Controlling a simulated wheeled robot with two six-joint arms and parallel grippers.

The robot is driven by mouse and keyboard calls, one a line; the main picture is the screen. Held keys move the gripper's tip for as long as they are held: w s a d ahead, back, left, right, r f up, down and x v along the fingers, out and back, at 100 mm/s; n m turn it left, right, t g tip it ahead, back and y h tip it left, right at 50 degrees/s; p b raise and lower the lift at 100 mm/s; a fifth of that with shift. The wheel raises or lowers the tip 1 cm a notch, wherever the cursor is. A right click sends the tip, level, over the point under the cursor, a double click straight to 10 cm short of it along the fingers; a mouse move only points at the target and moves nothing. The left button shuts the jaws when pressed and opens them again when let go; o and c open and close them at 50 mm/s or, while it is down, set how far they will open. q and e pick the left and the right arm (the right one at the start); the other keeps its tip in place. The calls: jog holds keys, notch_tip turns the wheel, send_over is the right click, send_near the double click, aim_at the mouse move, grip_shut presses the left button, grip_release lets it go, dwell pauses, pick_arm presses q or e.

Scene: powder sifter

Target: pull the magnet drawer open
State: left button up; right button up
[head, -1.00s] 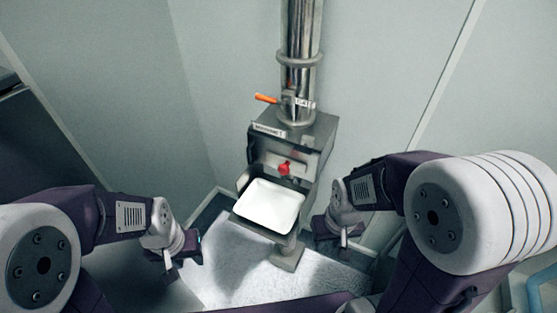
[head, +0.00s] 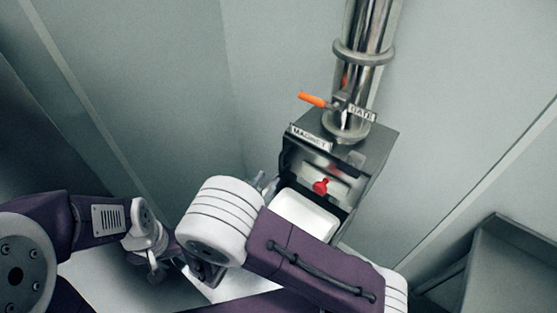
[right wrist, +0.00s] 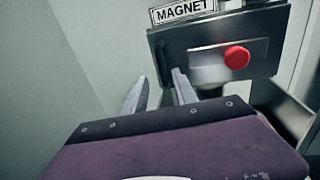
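The magnet drawer's grey front with a red knob (head: 321,186) sits in a dark steel housing (head: 372,148) under a "MAGNET" label (head: 311,138). In the right wrist view the red knob (right wrist: 237,57) is right of my fingers, and the label (right wrist: 183,10) is above. My right gripper (right wrist: 157,88) is open and empty, its fingers pointing at the left part of the drawer front; I cannot tell if they touch it. In the head view my right arm hides most of that gripper. My left gripper (head: 155,272) hangs at lower left, away from the housing; its opening is unclear.
A white tray (head: 308,216) sits below the drawer, partly behind my right arm. A steel pipe (head: 367,45) with an orange lever (head: 312,99) and a "GATE" label (head: 362,113) rises above the housing. A grey bench (head: 515,255) stands at right. Walls close in behind.

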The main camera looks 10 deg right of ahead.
aim_at(280, 165)
jog(key=p+x, duration=0.1)
jog(key=x, duration=0.7)
jog(key=shift+d+p, duration=0.25)
jog(key=shift+p, duration=0.05)
jog(key=shift+s+a+r, duration=0.1)
jog(key=shift+c, duration=0.3)
grip_shut()
dwell(0.5)
